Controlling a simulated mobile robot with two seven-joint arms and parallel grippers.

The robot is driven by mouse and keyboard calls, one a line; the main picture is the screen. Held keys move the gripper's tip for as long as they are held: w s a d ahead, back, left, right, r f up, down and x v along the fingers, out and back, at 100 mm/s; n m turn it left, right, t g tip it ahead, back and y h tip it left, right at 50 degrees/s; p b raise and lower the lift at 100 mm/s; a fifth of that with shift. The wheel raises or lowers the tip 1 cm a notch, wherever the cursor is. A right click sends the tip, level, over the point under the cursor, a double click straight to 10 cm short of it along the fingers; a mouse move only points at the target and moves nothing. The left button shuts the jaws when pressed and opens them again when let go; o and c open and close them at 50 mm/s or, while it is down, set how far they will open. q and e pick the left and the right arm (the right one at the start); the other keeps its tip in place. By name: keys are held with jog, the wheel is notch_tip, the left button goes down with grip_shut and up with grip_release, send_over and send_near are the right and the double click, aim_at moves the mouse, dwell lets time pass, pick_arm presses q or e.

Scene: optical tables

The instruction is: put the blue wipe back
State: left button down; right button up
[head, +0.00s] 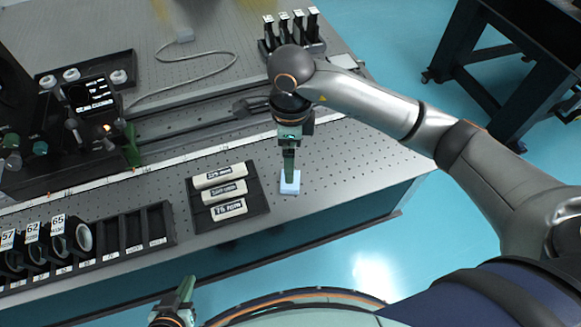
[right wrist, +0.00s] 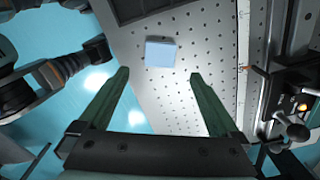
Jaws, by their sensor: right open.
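The blue wipe (head: 290,182) is a small pale blue square. It lies flat on the perforated optical table, near its front edge. My right gripper (head: 289,170) points down over it and hides part of it in the head view. In the right wrist view the wipe (right wrist: 160,53) shows whole, a little beyond the fingertips and roughly centred between them. My right gripper (right wrist: 158,76) is open, with nothing between its green fingers. My left gripper (head: 187,284) is low in the head view, in front of the table and away from the wipe; its finger gap is unclear.
Left of the wipe is a black tray (head: 250,206) with three labelled pale bars. A black rack (head: 150,216) with round optics in several slots stands further left. A dark instrument (head: 75,150) stands behind it. A black holder (head: 314,46) is at the back.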

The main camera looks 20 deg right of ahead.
notch_tip(320, 180, up, 4)
jog(key=shift+f, duration=0.2)
dwell(0.4)
